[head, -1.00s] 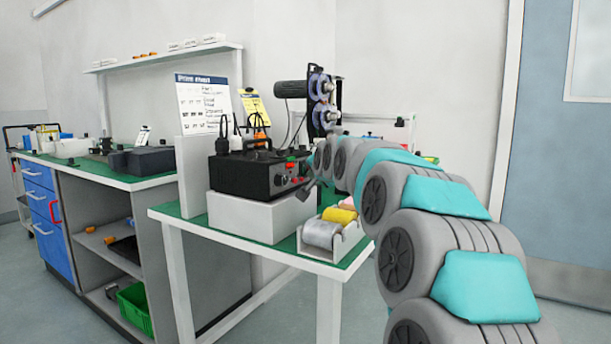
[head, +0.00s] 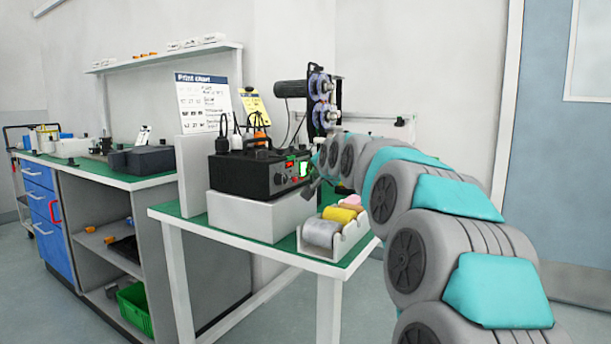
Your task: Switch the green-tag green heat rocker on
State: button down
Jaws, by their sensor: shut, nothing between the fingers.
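The black coder box (head: 240,174) stands on a white block on the green-topped table. Its front panel carries red and dark controls, small in this view. A bright green lit patch (head: 304,169) shows at the right of the panel, where the green heat rocker appears to be. Its tag cannot be read. My gripper (head: 311,190) is a small grey shape just right of and below the lit patch, shut and empty. I cannot tell whether it touches the panel.
A holder with grey, yellow and pink rolls (head: 335,228) sits on the table's front right. A print chart (head: 204,100) stands behind the box. A dark motor and roller unit (head: 320,100) stands behind the table. My arm fills the right side.

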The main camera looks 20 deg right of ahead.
dwell(0.3)
jog(key=s+d, duration=0.1)
jog(key=s, duration=0.1)
jog(key=s+d+b, duration=0.1)
jog(key=s+d, duration=0.1)
jog(key=shift+r, duration=0.4)
dwell(0.3)
